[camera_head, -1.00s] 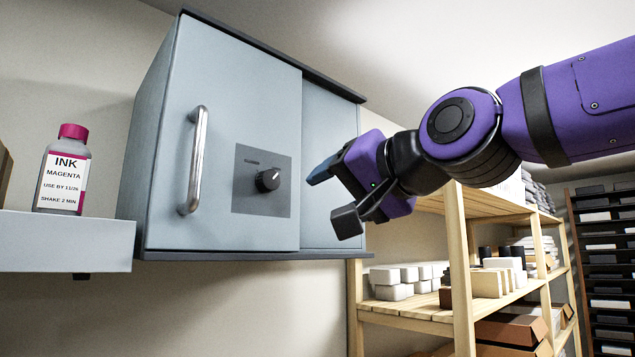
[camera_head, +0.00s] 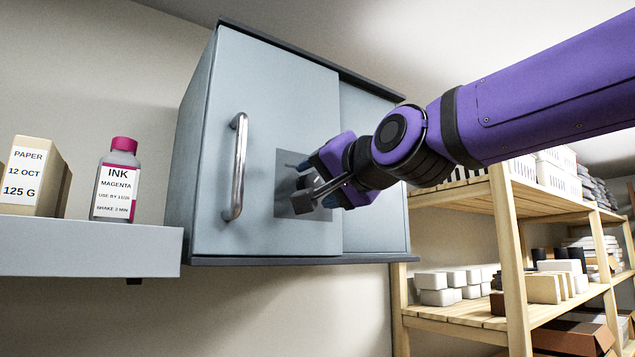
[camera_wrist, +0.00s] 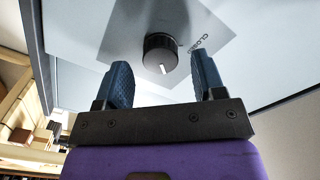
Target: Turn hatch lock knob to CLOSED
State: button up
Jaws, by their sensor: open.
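The hatch lock knob (camera_wrist: 160,53) is a round black dial with a white pointer mark, on a grey plate (camera_wrist: 120,30) printed CLOSED. In the wrist view the pointer is turned away from that word. My gripper (camera_wrist: 160,80) is open, its two blue fingertips spread on either side of the knob, with no contact visible. The plate sits on the grey-blue cabinet door (camera_head: 275,90).
A metal bar handle (camera_head: 236,168) stands out from the door left of the plate. A shelf (camera_head: 90,248) at left holds an ink bottle (camera_head: 117,180) and a paper box (camera_head: 33,178). Wooden racks (camera_head: 510,250) with boxes stand at right.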

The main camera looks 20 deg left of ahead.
jog(key=shift+w+a, duration=0.35)
jog(key=shift+a, duration=0.2)
jog(key=c, duration=0.9)
